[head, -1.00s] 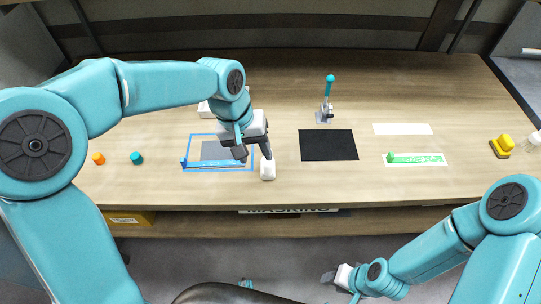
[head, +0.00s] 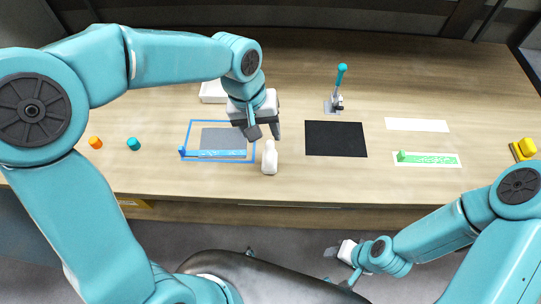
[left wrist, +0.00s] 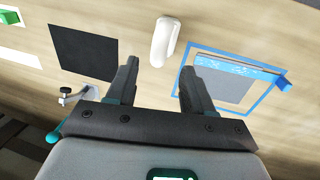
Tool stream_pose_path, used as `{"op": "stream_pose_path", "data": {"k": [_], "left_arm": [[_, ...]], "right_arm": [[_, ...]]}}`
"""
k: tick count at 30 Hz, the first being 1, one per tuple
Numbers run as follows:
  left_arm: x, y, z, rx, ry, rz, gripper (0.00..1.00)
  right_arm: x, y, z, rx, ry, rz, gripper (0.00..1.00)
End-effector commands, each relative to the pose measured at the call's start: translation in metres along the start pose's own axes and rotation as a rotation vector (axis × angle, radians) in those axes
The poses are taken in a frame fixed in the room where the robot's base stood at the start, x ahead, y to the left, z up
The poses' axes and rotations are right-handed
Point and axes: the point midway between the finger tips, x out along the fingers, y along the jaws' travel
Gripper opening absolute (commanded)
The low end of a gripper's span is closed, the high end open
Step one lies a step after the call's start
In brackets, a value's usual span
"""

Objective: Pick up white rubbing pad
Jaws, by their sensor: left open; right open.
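The white rubbing pad (head: 269,161) is a small, long white piece with a rounded narrow end, lying on the table just right of the blue-outlined rectangle. My left gripper (head: 265,134) is open and empty, just behind the pad in the head view. In the left wrist view the pad (left wrist: 164,42) lies beyond the open fingertips (left wrist: 157,68), roughly in line with the gap between them, not held. My right gripper (head: 334,265) is open and empty, low in front of the table.
The blue frame (head: 188,140) holds a grey patch and a blue strip. A black mat (head: 335,139) lies right of the pad, with a teal-handled clamp (head: 339,90) behind it. A green strip (head: 430,159) lies further right. Orange (head: 95,142) and teal (head: 134,144) pieces stand left.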

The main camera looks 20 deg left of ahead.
Motion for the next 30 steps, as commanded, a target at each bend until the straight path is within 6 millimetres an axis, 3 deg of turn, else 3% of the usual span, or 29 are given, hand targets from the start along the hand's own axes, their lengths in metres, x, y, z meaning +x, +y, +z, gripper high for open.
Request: {"op": "stream_pose_path", "data": {"k": [8,15,24,25,29,30], "left_arm": [[0.026,0.002,0.0,0.0,-0.003,0.0,0.52],[0.064,0.004,0.002,-0.001,-0.004,-0.001,0.52],[0.07,0.004,0.001,0.0,0.0,0.001,0.52],[0.07,0.004,0.001,0.0,0.0,0.001,0.45],[0.07,0.004,0.001,0.0,0.0,0.002,0.03],[0.07,0.004,0.001,0.0,0.0,0.002,0.0]], "right_arm": [[-0.002,-0.001,0.0,0.0,0.0,0.0,0.43],[-0.006,-0.002,0.0,0.0,0.0,0.0,0.43],[-0.006,-0.002,0.0,0.0,0.0,0.0,0.43],[-0.006,-0.002,0.0,0.0,0.0,0.0,0.43],[-0.006,-0.002,0.0,0.0,0.0,0.0,0.43],[-0.006,-0.002,0.0,0.0,0.0,0.0,0.43]]}}
